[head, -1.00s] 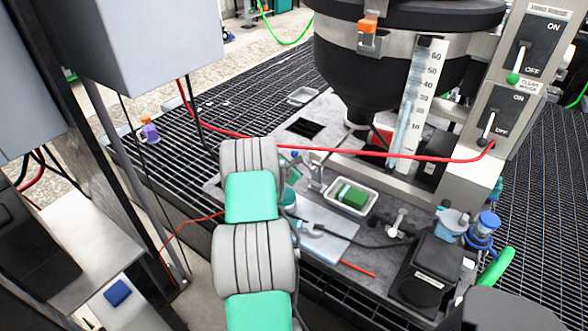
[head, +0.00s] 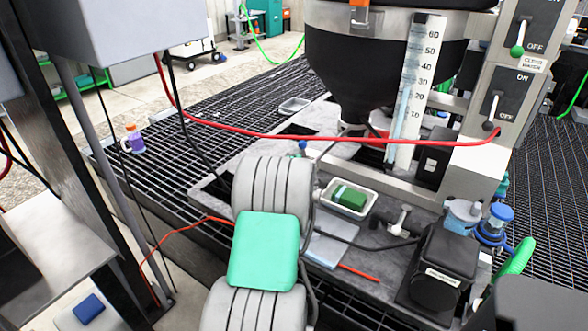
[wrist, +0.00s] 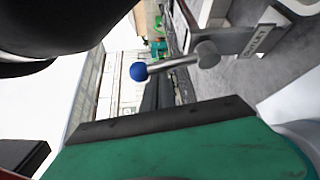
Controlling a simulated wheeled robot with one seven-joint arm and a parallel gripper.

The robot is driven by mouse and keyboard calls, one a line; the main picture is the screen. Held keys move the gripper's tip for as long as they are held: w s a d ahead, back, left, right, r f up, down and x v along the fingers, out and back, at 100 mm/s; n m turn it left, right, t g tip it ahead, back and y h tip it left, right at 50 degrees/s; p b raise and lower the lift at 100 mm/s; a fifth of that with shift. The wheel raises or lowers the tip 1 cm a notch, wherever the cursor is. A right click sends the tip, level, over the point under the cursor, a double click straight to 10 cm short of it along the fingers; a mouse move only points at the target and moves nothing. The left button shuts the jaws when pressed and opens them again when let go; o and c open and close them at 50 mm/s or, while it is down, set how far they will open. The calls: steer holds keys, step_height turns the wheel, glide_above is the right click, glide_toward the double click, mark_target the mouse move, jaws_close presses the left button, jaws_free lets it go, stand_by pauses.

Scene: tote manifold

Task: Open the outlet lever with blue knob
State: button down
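The outlet lever's blue knob (wrist: 138,71) is in the upper middle of the wrist view. Its short metal rod runs right to a grey hub (wrist: 206,54) beside a metal bracket with a label plate (wrist: 258,40). In the head view, a small blue knob (head: 302,145) shows just above my arm, below the black hopper. My gripper is hidden behind my grey and teal arm in the head view. A large green surface with a dark edge fills the bottom of the wrist view, apart from the knob. No fingers closed on the knob are visible.
A red hose (head: 330,138) crosses behind my arm. The black hopper (head: 375,65) and switch column (head: 495,105) stand behind. A dark pump-like box (head: 437,268) is at the right front.

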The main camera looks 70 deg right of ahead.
steer(key=m+b, duration=0.1)
steer(key=b, duration=0.1)
steer(key=s+m+h+b, duration=0.1)
steer(key=b, duration=0.1)
steer(key=shift+s+a+r+t, duration=0.1)
steer(key=shift+s+t, duration=0.15)
steer(key=shift+t, duration=0.05)
steer(key=shift+r, duration=0.1)
steer(key=b+v, duration=0.1)
steer(key=v, duration=0.9)
steer(key=shift+b, duration=0.4)
